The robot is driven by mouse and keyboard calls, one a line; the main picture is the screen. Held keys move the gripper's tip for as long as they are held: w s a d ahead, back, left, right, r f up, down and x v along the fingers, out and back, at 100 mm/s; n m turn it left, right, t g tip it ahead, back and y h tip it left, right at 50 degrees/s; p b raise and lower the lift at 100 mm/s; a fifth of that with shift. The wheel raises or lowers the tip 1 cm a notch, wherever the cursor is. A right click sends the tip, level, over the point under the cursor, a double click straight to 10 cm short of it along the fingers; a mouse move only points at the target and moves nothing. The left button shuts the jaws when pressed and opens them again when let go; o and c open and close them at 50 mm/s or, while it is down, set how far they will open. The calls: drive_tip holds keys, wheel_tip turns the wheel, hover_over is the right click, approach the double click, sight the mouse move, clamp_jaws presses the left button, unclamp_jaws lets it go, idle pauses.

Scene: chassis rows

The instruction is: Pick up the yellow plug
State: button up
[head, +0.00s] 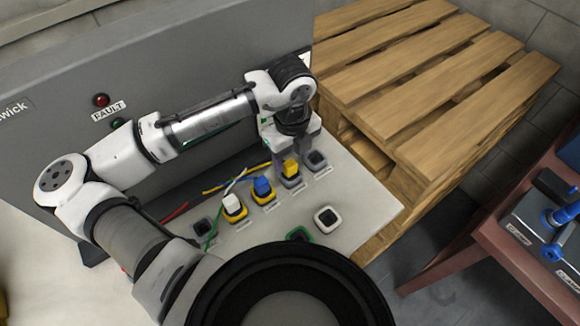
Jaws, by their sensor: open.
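The yellow plug (291,168) stands upright in a dark grey socket on the pale panel, toward its back right. My gripper (291,149) is open and points down just above and behind the yellow plug. Its fingers look spread to either side of the plug's top. I cannot tell whether they touch it, and the exact height gap is unclear.
A blue plug (262,186) and a white plug (232,203) stand in yellow sockets to the left. Empty sockets surround them, including a grey one (316,159) and a white one (326,218). A grey cabinet (210,45) rises behind; a wooden pallet (430,70) stands right.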

sight(290, 164)
drive_tip(key=f, duration=0.1)
drive_tip(key=f+p, duration=0.1)
drive_tip(key=f, duration=0.1)
drive_tip(key=shift+w+a+f, duration=0.2)
drive_tip(key=shift+w+f, duration=0.05)
drive_tip(key=shift+w, duration=0.15)
drive_tip(key=shift+f, duration=0.55)
drive_tip(key=c, duration=1.1)
drive_tip(key=shift+r, duration=0.1)
